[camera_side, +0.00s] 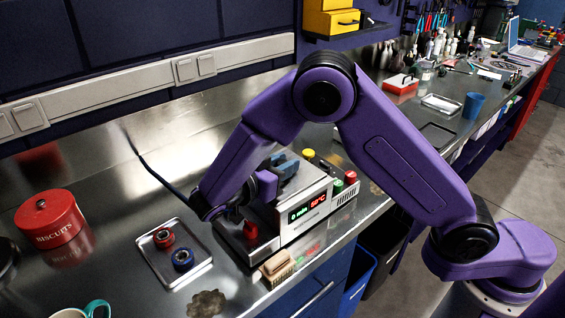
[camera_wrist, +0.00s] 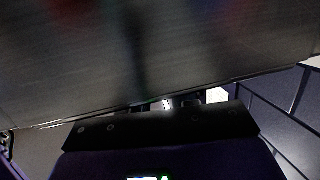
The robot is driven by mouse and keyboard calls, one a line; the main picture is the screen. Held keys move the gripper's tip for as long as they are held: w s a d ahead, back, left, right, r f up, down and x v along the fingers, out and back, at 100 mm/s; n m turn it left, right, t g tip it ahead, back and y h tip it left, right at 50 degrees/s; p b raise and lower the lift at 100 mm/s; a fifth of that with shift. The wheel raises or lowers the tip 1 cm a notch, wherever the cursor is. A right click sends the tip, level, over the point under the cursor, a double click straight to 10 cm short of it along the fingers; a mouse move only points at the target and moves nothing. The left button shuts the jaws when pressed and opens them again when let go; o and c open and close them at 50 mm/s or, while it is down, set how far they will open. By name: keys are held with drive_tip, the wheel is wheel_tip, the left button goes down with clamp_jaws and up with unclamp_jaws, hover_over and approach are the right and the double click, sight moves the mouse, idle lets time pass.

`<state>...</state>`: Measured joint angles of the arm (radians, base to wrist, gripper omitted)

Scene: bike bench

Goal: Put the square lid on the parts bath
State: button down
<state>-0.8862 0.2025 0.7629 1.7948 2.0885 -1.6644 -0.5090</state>
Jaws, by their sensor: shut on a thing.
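The parts bath (camera_side: 308,208) is a grey metal box with a lit display, standing on the steel bench in the side view. Part of it is hidden behind my arm. My gripper (camera_side: 205,207) is at the left of the bath and is shut on the square lid (camera_side: 160,178). The lid appears nearly edge-on there, as a thin dark slanting line reaching up and left, away from the bath. In the wrist view the lid (camera_wrist: 150,60) is a large brushed-metal sheet filling the upper part, its edge at my gripper (camera_wrist: 182,103). The fingertips are partly hidden.
A steel tray (camera_side: 150,268) with a red ring (camera_side: 163,238) and a blue ring (camera_side: 183,260) lies left of the bath. A red biscuit tin (camera_side: 50,218), a teal-handled mug (camera_side: 97,308) and a brown block (camera_side: 278,266) stand nearby. The bench's front edge is close to the bath.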

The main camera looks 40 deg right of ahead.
drive_tip(key=c, duration=0.8)
unclamp_jaws()
